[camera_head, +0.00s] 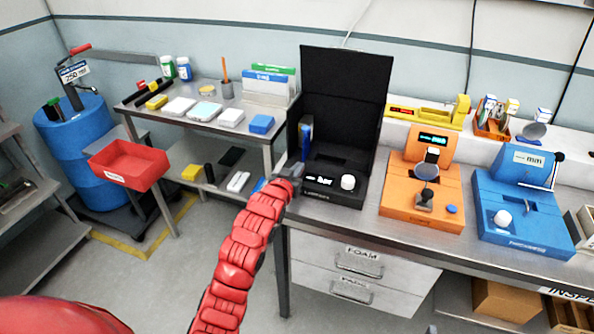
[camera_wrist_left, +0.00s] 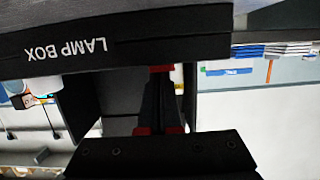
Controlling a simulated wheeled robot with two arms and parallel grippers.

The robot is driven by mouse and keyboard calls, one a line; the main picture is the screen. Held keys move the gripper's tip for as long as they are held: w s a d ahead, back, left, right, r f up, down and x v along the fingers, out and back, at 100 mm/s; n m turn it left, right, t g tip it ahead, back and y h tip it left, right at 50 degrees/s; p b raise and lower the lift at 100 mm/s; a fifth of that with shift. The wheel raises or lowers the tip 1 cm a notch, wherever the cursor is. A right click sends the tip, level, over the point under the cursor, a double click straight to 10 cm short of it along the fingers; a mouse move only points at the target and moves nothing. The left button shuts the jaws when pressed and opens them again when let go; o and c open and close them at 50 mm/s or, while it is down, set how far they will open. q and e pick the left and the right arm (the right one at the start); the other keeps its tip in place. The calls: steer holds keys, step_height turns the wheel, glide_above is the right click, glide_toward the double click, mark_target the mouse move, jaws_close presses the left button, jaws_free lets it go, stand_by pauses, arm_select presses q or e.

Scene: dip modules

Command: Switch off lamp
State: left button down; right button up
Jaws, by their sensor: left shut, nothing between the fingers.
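The black lamp box (camera_head: 340,195) stands on the bench in the middle of the head view, with a tall dark panel (camera_head: 345,95) at its back. A white round knob or bulb (camera_head: 348,182) sits on its right side, and a small white-marked part (camera_head: 319,180) is near its front left. In the left wrist view the box front (camera_wrist_left: 150,45) shows close up with its LAMP BOX lettering upside down. My left gripper (camera_head: 290,178) is shut and empty at the box's front left corner; its fingers show in the wrist view (camera_wrist_left: 160,105). Contact is unclear.
An orange unit (camera_head: 405,205) and a blue unit (camera_head: 510,230) stand to the right on the same bench. A side table (camera_head: 190,120) with small boxes is at the left, with a red bin (camera_head: 128,163) beside it. Drawers (camera_head: 360,265) are below the bench.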

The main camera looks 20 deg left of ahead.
arm_select(q)
steer(key=r, duration=0.3)
steer(key=shift+w+r, duration=0.3)
steer(key=r+b+v, duration=0.1)
steer(key=v, duration=0.9)
steer(key=shift+b, duration=0.4)
steer(key=shift+r, duration=0.1)
steer(key=shift+w, duration=0.1)
